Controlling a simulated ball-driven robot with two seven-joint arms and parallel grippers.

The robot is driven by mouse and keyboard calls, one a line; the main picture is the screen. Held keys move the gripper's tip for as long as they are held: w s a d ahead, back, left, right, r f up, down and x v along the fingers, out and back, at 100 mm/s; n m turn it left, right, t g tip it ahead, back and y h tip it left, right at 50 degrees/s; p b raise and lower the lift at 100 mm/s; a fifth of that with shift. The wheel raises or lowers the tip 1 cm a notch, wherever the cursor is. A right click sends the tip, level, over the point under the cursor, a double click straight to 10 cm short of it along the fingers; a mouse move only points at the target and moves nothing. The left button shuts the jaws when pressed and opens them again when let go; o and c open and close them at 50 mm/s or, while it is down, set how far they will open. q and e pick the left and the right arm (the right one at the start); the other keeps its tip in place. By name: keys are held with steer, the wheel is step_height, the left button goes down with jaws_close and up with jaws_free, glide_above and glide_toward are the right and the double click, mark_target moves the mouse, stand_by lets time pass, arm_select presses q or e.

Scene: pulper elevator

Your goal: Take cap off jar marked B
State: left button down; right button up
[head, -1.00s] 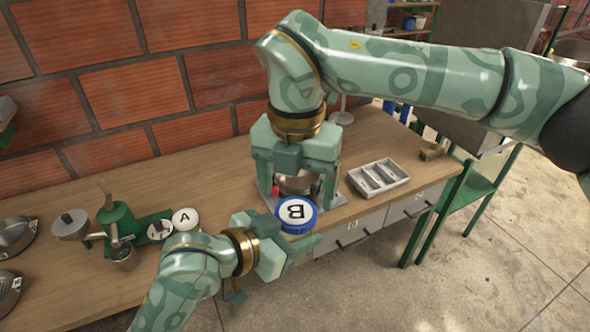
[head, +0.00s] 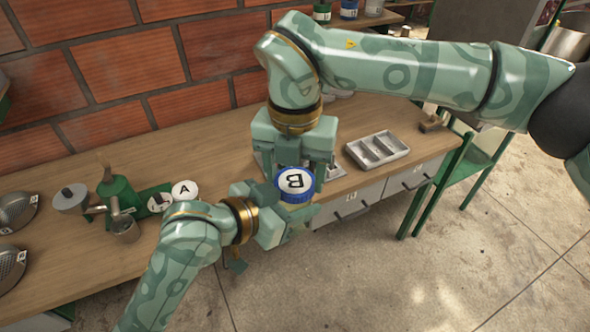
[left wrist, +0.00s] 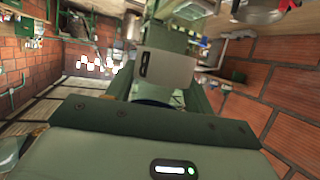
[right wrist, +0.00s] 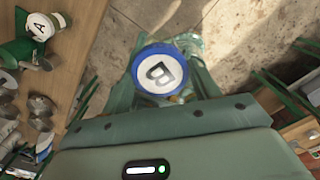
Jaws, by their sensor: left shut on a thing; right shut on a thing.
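The jar marked B shows mainly by its round cap (head: 295,182), white on top with a black B and a blue rim. In the right wrist view the cap (right wrist: 160,71) sits between that gripper's fingers. My right gripper (head: 300,178) comes down from above and is shut on the cap. My left gripper (head: 290,218) reaches in from the left, just below the cap, and is shut on the jar, whose body is mostly hidden. In the left wrist view a sliver of blue rim (left wrist: 152,103) shows.
A jar with a white lid marked A (head: 184,189) stands on the wooden table (head: 210,130) to the left, by a green hand-cranked machine (head: 118,192). A grey divided tray (head: 376,150) lies to the right. Drawers (head: 415,178) sit under the table's front edge.

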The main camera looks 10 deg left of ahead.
steer(key=n, duration=0.2)
steer(key=shift+n, duration=0.3)
steer(key=o, duration=1.1)
